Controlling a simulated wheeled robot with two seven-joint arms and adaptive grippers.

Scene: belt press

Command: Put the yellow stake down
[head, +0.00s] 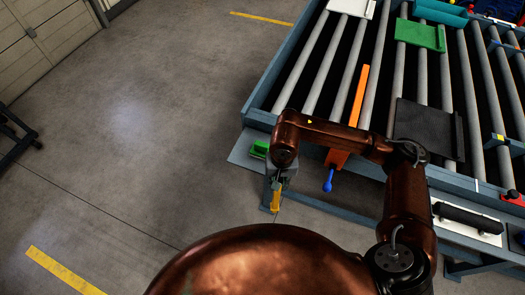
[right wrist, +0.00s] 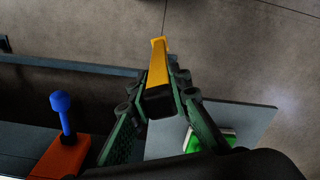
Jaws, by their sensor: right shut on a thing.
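The yellow stake (right wrist: 157,65) is held between the fingers of my right gripper (right wrist: 158,98) in the right wrist view. The stake points away from the gripper, over the grey floor. In the head view the stake (head: 276,199) hangs down from my right gripper (head: 277,181), near the front left corner of the conveyor frame. A grey shelf plate (right wrist: 255,127) lies below and beside the gripper. My left gripper is not in view.
A green block (head: 260,148) sits on the shelf plate, close to the gripper. An orange bar with a blue-knobbed lever (head: 328,182) stands to the right. The roller conveyor (head: 320,62) carries white, green and black plates. Open floor (head: 130,150) lies left.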

